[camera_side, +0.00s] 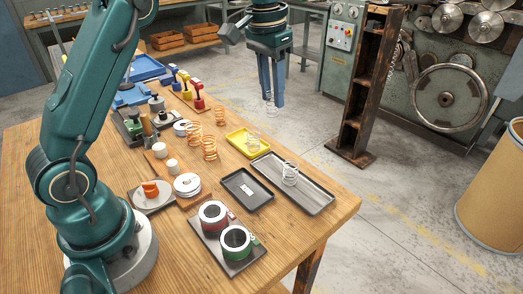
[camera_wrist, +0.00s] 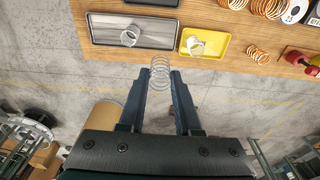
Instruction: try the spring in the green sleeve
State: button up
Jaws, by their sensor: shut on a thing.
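My gripper (camera_side: 272,100) is shut on a silvery coil spring (camera_wrist: 160,72). In the side view it hangs high, past the far edge of the table, with the spring (camera_side: 270,104) partly hidden between the fingers. The green sleeve (camera_side: 236,240) is a short round cup with a dark opening and a green band. It stands on a dark plate (camera_side: 222,262) near the table's front corner, beside a similar red-banded sleeve (camera_side: 212,213). My gripper is well away from both sleeves. Neither sleeve shows in the wrist view.
A grey tray (camera_side: 315,200) and a yellow tray (camera_side: 235,142) each hold a silvery spring. A small black tray (camera_side: 247,189) lies between the grey tray and the sleeves. Copper springs (camera_side: 210,149), white discs (camera_side: 187,184) and coloured-handled tools crowd the table's middle. A dark post (camera_side: 358,100) stands beyond.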

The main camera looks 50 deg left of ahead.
jog(key=shift+r, duration=0.4)
jog(key=s+d+m, duration=0.3)
jog(key=s+d, duration=0.3)
jog(key=s, duration=0.4)
jog(key=s+d+m, duration=0.3)
jog(key=s+d, duration=0.4)
jog(key=s, duration=0.3)
jog(key=shift+h, duration=0.3)
jog(key=shift+w+a+f, duration=0.1)
jog(key=shift+w+f, duration=0.05)
jog(key=shift+f, duration=1.6)
jog(key=shift+w+a+f, duration=0.1)
jog(key=shift+w+f, duration=0.1)
jog(key=shift+f, duration=1.55)
jog(key=shift+w+a+f, duration=0.1)
jog(key=shift+w+f, duration=0.05)
jog(key=shift+f, duration=1.6)
jog(key=shift+f, duration=1.05)
jog(key=shift+r, duration=0.1)
jog(key=shift+r, duration=2.4)
